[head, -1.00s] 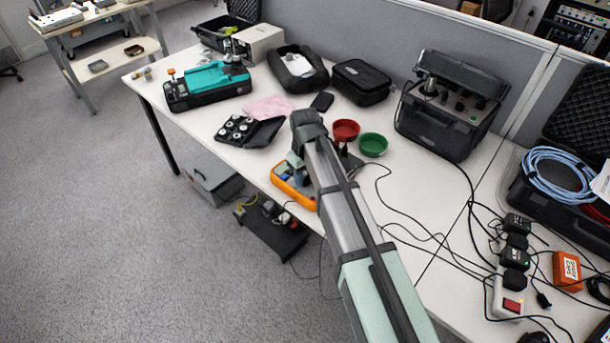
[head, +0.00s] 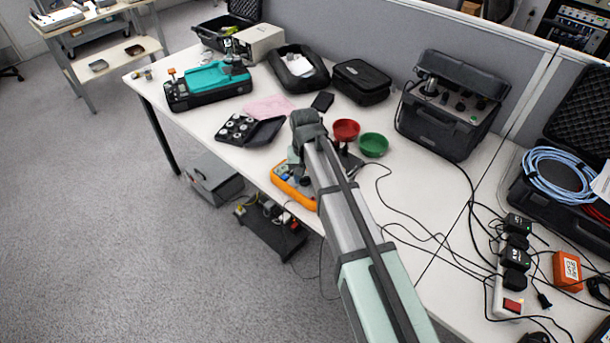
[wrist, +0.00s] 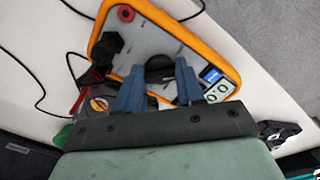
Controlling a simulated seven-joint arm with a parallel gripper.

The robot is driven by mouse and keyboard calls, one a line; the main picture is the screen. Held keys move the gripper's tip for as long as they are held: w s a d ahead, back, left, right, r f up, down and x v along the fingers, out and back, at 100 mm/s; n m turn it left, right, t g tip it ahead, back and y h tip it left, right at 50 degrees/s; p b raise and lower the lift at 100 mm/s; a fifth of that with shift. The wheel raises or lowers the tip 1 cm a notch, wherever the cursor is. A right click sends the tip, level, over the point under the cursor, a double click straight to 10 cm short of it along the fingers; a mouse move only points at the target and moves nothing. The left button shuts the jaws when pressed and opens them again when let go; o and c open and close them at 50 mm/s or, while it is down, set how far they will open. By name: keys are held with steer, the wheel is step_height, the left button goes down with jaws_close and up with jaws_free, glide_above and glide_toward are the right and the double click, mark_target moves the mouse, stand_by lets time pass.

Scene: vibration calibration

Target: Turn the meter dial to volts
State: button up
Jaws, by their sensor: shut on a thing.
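The orange-edged meter (head: 291,187) lies on the table near its front edge, partly hidden by my arm in the head view. The wrist view shows its grey face and orange rim (wrist: 225,62). The black round dial (wrist: 160,67) is in the middle of the face, partly covered by my fingers. My gripper (wrist: 160,85) is over the meter with its blue fingers on both sides of the dial, shut on it. The dial's marks and pointer are too small or hidden to read.
A red bowl (head: 346,130) and a green bowl (head: 373,144) stand just right of the gripper. A black case of round pieces (head: 237,130) lies to the left. Black cables (head: 420,237) run over the table at right.

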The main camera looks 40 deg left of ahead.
mark_target(304, 178)
steer(key=shift+m, duration=0.4)
steer(key=o, duration=1)
steer(key=shift+o, duration=0.2)
steer(key=shift+r, duration=0.1)
step_height(304, 178, up, 14)
steer(key=shift+f, duration=0.25)
stand_by(0.4)
